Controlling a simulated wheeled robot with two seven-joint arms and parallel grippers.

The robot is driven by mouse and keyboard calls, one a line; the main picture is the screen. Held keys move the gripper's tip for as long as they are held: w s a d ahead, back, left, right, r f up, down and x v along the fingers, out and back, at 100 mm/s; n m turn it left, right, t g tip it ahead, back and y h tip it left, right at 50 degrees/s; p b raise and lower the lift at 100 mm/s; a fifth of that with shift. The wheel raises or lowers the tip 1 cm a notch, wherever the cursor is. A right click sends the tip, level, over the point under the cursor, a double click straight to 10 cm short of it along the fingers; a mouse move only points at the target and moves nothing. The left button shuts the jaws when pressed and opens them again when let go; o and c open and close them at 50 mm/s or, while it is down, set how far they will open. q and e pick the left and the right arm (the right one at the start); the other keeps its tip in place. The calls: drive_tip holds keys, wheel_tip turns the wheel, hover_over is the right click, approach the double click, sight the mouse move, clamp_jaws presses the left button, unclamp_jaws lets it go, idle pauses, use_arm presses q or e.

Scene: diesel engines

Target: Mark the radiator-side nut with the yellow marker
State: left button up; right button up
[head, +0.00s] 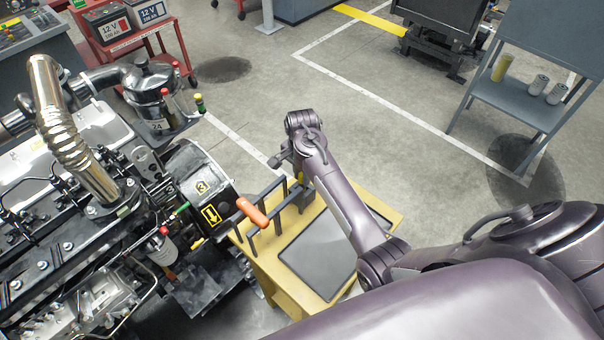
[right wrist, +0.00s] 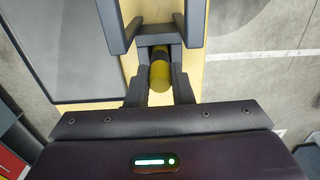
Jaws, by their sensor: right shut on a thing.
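The yellow marker (right wrist: 160,76) shows in the right wrist view as a short yellow cylinder with a dark band. My right gripper (right wrist: 160,68) has its fingers on both sides of it and is shut on it. The marker is at the dark upright holder (right wrist: 110,25) on the yellow cart; whether it still touches the holder I cannot tell. In the head view my right gripper (head: 297,176) points down at the cart's far edge, its fingers mostly hidden. The radiator-side nut cannot be picked out on the engine (head: 70,230). My left gripper is not in view.
The yellow cart (head: 266,272) carries a dark flat tray (head: 318,250) and a rack with an orange-handled tool (head: 251,212). The engine stands close left of the cart. Open floor (head: 400,150) lies beyond; a grey shelf (head: 510,95) stands at right.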

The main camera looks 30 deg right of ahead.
clamp_jaws()
wheel_tip(320, 180, up, 2)
drive_tip(key=shift+r+p, duration=0.2)
drive_tip(key=shift+p, duration=0.15)
drive_tip(key=shift+r, duration=3.3)
wheel_tip(320, 180, down, 8)
drive_tip(key=shift+f+b, duration=0.1)
drive_tip(key=shift+b, duration=0.2)
drive_tip(key=shift+f, duration=0.5)
drive_tip(key=shift+s, duration=0.1)
